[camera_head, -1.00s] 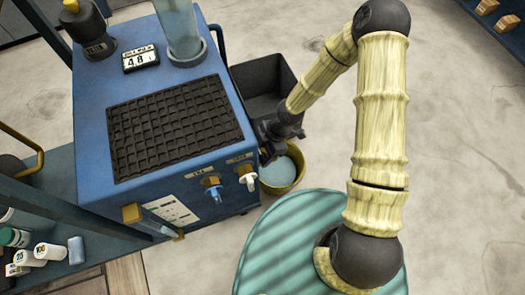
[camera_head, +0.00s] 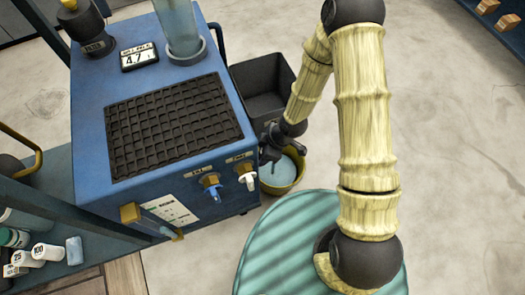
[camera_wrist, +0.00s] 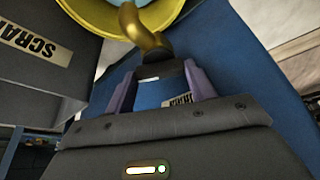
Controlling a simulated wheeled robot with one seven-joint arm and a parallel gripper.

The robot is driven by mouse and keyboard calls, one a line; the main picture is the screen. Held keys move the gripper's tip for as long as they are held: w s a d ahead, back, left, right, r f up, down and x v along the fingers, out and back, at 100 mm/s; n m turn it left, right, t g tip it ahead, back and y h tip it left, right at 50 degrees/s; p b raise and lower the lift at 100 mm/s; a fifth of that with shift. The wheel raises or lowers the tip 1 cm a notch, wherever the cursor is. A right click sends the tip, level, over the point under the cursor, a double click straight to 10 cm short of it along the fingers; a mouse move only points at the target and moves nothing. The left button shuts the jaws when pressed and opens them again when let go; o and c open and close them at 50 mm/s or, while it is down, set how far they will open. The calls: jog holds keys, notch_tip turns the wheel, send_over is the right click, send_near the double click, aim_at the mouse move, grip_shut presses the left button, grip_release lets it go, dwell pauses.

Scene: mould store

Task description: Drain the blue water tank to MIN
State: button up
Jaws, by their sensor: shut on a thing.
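The blue water tank (camera_head: 88,165) is a box-shaped machine with a black grid on top. Its display (camera_head: 138,57) seems to read 4.7. A brass-ended sight tube (camera_head: 155,222) is on its front, with level and marks too small to read. My gripper (camera_head: 268,150) is at the tank's right side, above a yellow bucket (camera_head: 297,178) holding pale blue water. In the wrist view, my gripper (camera_wrist: 160,80) is shut on a dark valve handle (camera_wrist: 162,70) below a curved brass spout (camera_wrist: 145,28). The spout reaches over the bucket (camera_wrist: 172,14). A label behind is partly hidden.
A dark scrap bin (camera_head: 262,78) stands behind the bucket, close to the tank. Blue (camera_head: 212,188) and white (camera_head: 246,178) taps stick out of the tank's front. A shelf with white containers (camera_head: 48,252) is at lower left.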

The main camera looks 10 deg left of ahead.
jog(key=o, duration=1)
jog(key=p+v, duration=0.9)
jog(key=v, duration=0.8)
jog(key=shift+r, duration=0.25)
jog(key=shift+d, duration=0.1)
